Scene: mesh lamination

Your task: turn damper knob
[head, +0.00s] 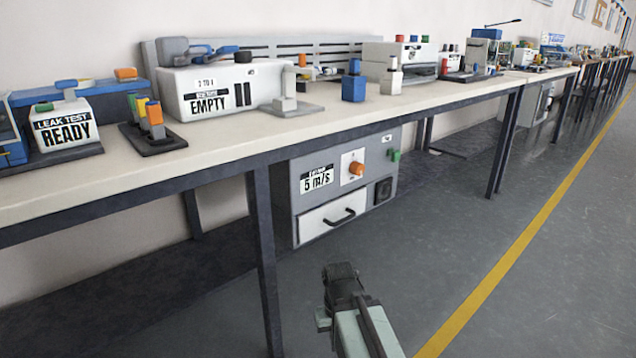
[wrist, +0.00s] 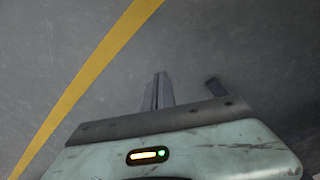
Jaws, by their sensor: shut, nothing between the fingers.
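An orange knob (head: 356,168) sits on a white plate on the front of a grey cabinet (head: 296,208) under the bench; I take it as the damper knob. A label reading "5 m/s" (head: 317,178) is left of it. My gripper (head: 340,272) is low in front of the cabinet, over open floor and well apart from the knob. In the wrist view its fingers (wrist: 158,90) are together and empty, with only floor beyond. The knob is not in the wrist view.
The cabinet has a white drawer with a black handle (head: 340,217) and a green knob (head: 394,155). A dark bench leg (head: 262,245) stands left of my gripper. The bench top (head: 225,133) carries several devices. Floor to the right, by the yellow line (head: 520,245), is clear.

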